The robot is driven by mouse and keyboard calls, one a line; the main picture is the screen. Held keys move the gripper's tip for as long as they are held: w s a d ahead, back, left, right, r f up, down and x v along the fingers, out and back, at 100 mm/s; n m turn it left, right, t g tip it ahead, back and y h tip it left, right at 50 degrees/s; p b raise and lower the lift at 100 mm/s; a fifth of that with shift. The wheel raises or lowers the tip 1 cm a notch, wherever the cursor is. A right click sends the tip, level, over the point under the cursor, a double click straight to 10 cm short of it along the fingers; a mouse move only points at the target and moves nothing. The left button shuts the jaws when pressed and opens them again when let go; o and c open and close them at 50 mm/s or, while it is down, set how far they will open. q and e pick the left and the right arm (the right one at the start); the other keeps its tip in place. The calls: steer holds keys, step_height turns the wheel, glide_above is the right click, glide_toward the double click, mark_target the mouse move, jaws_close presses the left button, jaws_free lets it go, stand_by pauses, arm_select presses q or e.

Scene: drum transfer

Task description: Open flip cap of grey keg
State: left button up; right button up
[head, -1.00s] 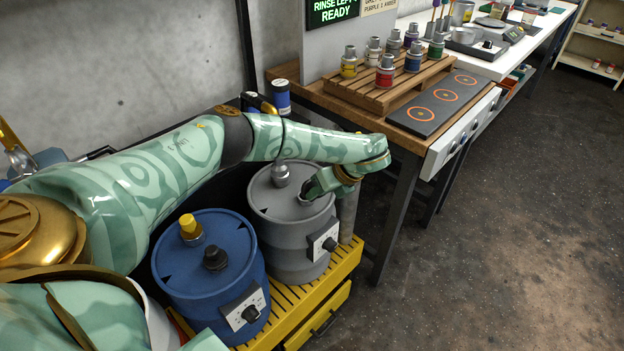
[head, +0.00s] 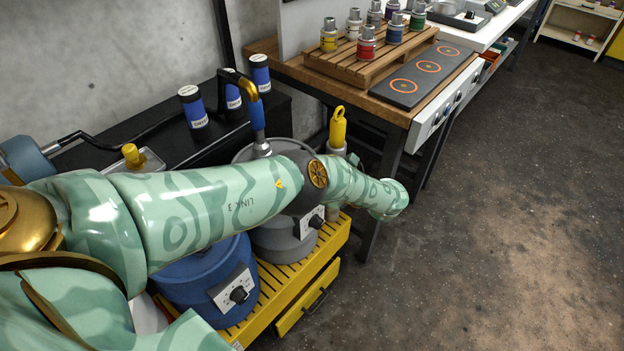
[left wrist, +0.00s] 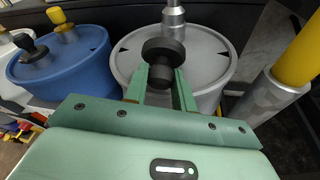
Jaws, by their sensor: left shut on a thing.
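The grey keg (head: 282,243) stands behind my left arm in the head view, its lid mostly covered. In the left wrist view its lid (left wrist: 208,66) shows, with a silver fitting (left wrist: 174,18) at the far side. A round black cap (left wrist: 163,50) stands in front of that fitting, over the near part of the lid. My left gripper (left wrist: 161,80) is shut on the cap, one green finger on each side. How far the cap is flipped cannot be told. My left gripper is hidden in the head view. My right gripper is not in view.
The blue keg (head: 207,283) stands beside the grey one on the yellow slatted platform (head: 292,285). A yellow-topped grey cylinder (left wrist: 275,98) is close on the right. A blue hose nozzle (head: 258,125) rises behind my arm. The workbench (head: 395,103) is at right; open floor lies beyond.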

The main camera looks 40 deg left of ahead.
arm_select(q)
steer(key=shift+d+f+y, duration=0.15)
steer(key=shift+f+y, duration=0.05)
steer(key=shift+y, duration=0.1)
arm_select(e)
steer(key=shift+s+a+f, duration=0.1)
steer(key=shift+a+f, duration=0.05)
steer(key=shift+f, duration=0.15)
arm_select(q)
steer(key=o, duration=1)
